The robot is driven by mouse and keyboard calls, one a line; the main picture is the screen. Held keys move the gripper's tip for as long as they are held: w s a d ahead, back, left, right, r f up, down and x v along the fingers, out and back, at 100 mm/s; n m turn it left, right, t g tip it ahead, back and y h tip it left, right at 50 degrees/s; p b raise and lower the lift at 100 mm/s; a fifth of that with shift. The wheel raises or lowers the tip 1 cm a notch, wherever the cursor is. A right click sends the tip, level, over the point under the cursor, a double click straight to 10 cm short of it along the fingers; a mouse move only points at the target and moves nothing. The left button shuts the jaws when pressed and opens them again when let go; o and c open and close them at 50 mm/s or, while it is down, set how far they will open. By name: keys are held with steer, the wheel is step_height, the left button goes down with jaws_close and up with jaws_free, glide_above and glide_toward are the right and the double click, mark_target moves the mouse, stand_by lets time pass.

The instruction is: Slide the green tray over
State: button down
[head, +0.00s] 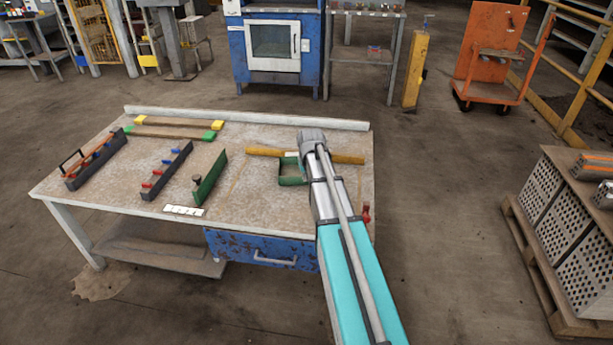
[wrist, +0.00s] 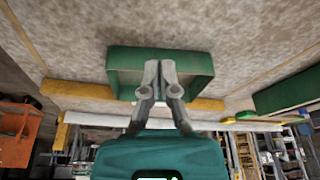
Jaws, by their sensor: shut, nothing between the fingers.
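The green tray (head: 291,181) is a small open-topped, box-like piece on the right part of the workbench, just left of my arm. In the wrist view the green tray (wrist: 125,62) lies beyond my gripper (wrist: 160,66), with its walls on both sides of the fingers. The fingers are shut and empty, and overlap the tray's outline. I cannot tell whether they touch it. In the head view my arm hides the fingers and part of the tray.
A yellow-brown bar (head: 344,158) lies behind the tray. A green piece with a knob (head: 207,180) stands to its left, then a dark rack with coloured pegs (head: 166,170). Bare bench top separates the tray and green piece. A small red object (head: 366,214) sits at the right edge.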

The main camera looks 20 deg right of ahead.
steer(key=shift+s+r+p, duration=0.15)
steer(key=shift+r+p, duration=0.25)
steer(key=shift+r, duration=0.25)
steer(key=c, duration=1.1)
jaws_free()
steer(key=shift+s+a, duration=0.1)
steer(key=shift+a, duration=0.1)
steer(key=o, duration=0.3)
steer(key=shift+n+g+y, duration=0.3)
steer(key=shift+n+g, duration=0.4)
steer(key=shift+g, duration=0.1)
steer(key=s+a, duration=0.3)
steer(key=a, duration=0.1)
steer(key=s+a, duration=0.8)
steer(key=shift+s+a+f, duration=0.2)
steer(key=shift+f, duration=0.1)
steer(key=shift+n+g, duration=0.5)
steer(key=shift+g, duration=0.3)
steer(key=s+a, duration=0.2)
steer(key=s, duration=0.1)
steer(key=s+a, duration=0.3)
steer(key=s, duration=0.1)
steer(key=s+a, duration=0.2)
steer(key=s, duration=0.1)
steer(key=shift+s+a, duration=0.35)
steer(key=shift+a, duration=0.05)
